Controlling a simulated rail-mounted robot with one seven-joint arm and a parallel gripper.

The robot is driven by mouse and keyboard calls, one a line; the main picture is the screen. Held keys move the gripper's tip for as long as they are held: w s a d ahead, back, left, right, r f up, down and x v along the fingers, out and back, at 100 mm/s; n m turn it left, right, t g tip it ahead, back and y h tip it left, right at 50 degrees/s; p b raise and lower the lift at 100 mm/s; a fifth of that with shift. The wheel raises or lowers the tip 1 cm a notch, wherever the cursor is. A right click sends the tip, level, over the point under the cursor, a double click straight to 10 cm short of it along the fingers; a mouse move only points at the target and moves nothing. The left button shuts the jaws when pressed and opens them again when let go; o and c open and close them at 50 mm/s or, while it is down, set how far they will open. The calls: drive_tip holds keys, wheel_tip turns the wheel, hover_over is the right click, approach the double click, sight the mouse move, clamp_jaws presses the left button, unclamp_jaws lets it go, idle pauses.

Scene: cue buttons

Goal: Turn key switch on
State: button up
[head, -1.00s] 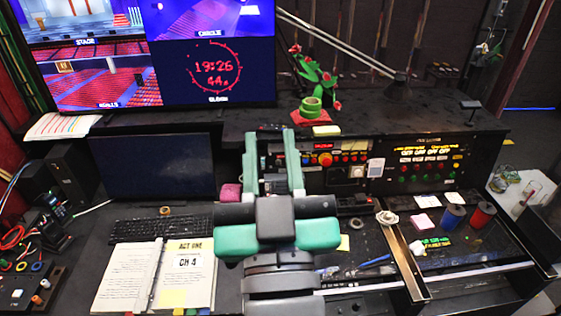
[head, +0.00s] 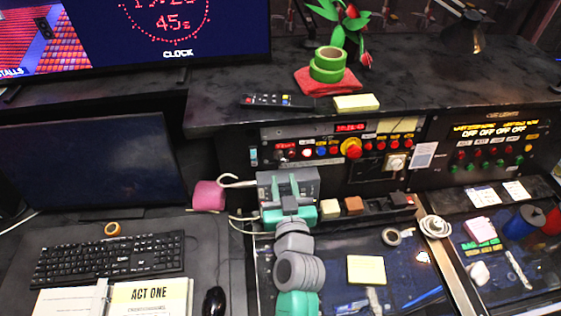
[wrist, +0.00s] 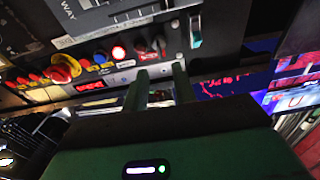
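The control panel (head: 370,178) stands at the back of the desk. At its left end are two small dark knobs (head: 287,154) by a red label; they also show in the wrist view (wrist: 149,46). A knob on a pale square plate (head: 396,162) sits further right, below the red and yellow emergency stop (head: 350,148). I cannot tell which of these is the key switch. My gripper (head: 288,184) is in front of the panel's left part. In the wrist view its green fingers (wrist: 160,76) are apart and empty, short of the dark knobs.
Small blocks (head: 353,204) lie on the ledge right of my gripper. A pink block (head: 208,195) and cables are at its left.

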sight(280, 160)
drive_tip(key=w, duration=0.6)
drive_tip(key=shift+a+r, duration=0.1)
drive_tip(key=shift+a, duration=0.3)
clamp_jaws()
drive_tip(key=m+p, duration=0.1)
drive_tip(key=m, duration=0.1)
drive_tip(key=m+h+p, duration=0.1)
drive_tip(key=m, duration=0.1)
drive_tip(key=shift+r+m, duration=0.2)
drive_tip(key=shift+m, duration=0.1)
drive_tip(key=m+p, duration=0.4)
drive_tip(key=m, duration=0.2)
drive_tip(key=shift+d+h+p, duration=0.2)
drive_tip(key=shift+h+p, duration=0.2)
drive_tip(key=m+p, duration=0.1)
drive_tip(key=m, duration=0.1)
drive_tip(key=m+g+p, duration=0.1)
drive_tip(key=m+p, duration=0.1)
drive_tip(key=shift+f+m+h, duration=0.2)
drive_tip(key=shift+m+h, duration=0.1)
drive_tip(key=shift+d+f+m+p, duration=0.15)
drive_tip(key=shift+m+p, duration=0.5)
drive_tip(key=shift+m, duration=0.4)
drive_tip(key=shift+a+f+m+p, duration=0.1)
drive_tip(key=shift+m+p, duration=0.55)
drive_tip(key=shift+m, duration=0.4)
drive_tip(key=shift+g, duration=0.3)
